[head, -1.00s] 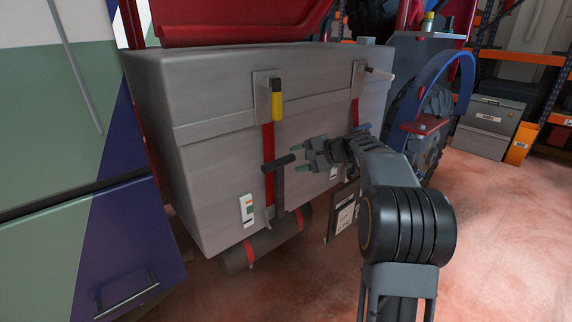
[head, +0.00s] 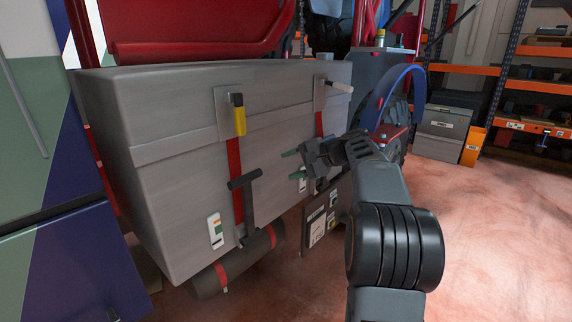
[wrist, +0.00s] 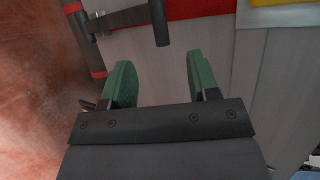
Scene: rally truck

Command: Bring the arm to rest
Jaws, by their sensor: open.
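My gripper (head: 292,164) is at the end of my raised arm, in front of the grey box on the truck's side (head: 170,115). Its two green fingers also show in the wrist view (wrist: 160,82), spread apart with nothing between them. The dark T-shaped handle (head: 247,200) stands left of the fingers in the head view, apart from them. In the wrist view the dark handle (wrist: 160,22) lies beyond the fingertips. The yellow-ended latch (head: 239,114) sits on the left red strap, and a pale-ended latch (head: 338,86) on the right one.
A dark roll with red bands (head: 240,262) hangs under the box. A dark labelled panel (head: 318,226) is below my gripper. A wheel with a blue arch (head: 392,88) stands right of the box. The reddish floor (head: 490,220) at right is clear before the shelves.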

